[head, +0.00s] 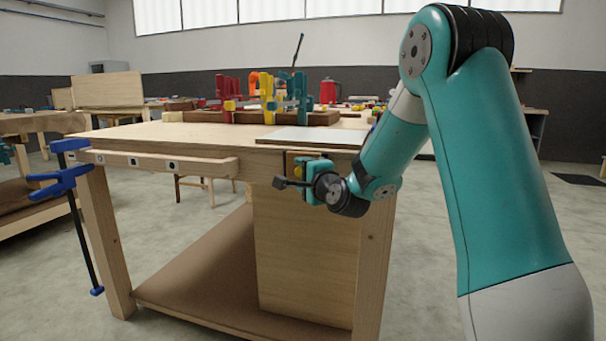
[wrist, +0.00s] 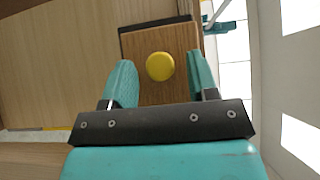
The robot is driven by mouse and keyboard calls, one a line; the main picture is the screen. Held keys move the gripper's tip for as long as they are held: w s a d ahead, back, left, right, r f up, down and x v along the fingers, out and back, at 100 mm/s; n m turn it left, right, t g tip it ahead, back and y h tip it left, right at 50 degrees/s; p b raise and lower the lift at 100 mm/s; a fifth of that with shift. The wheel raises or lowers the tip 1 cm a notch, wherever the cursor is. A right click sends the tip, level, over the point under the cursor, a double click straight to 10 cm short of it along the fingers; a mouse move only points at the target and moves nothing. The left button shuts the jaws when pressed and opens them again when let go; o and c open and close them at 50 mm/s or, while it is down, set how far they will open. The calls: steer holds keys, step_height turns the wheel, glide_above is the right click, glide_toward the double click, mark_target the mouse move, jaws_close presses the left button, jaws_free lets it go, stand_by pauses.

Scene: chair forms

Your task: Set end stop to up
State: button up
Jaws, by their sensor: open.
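The end stop appears to be the small brown wooden block (wrist: 182,45) with a round yellow knob (wrist: 160,66). In the wrist view the knob lies between the two teal fingers of my gripper (wrist: 160,74), with a gap on each side. The gripper is open and holds nothing. A dark strip runs along one edge of the block. In the head view my gripper (head: 306,170) is at the front of the workbench (head: 205,140), just below the top's edge. The block (head: 291,158) shows only partly behind it there, and the knob is mostly hidden.
A wooden rail (head: 150,162) with dark holes runs along the bench front. A blue clamp (head: 62,180) hangs at the left corner. Red, yellow and teal clamps (head: 266,95) stand on the top behind a pale board (head: 310,136). A wooden panel (head: 305,255) stands below.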

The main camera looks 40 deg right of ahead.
mark_target(295, 153)
jaws_close()
step_height(295, 153, up, 4)
steer(key=p, duration=0.3)
steer(key=shift+r+p, duration=0.1)
steer(key=shift+p, duration=0.3)
steer(key=shift+c, duration=0.9)
jaws_free()
steer(key=shift+o, duration=0.9)
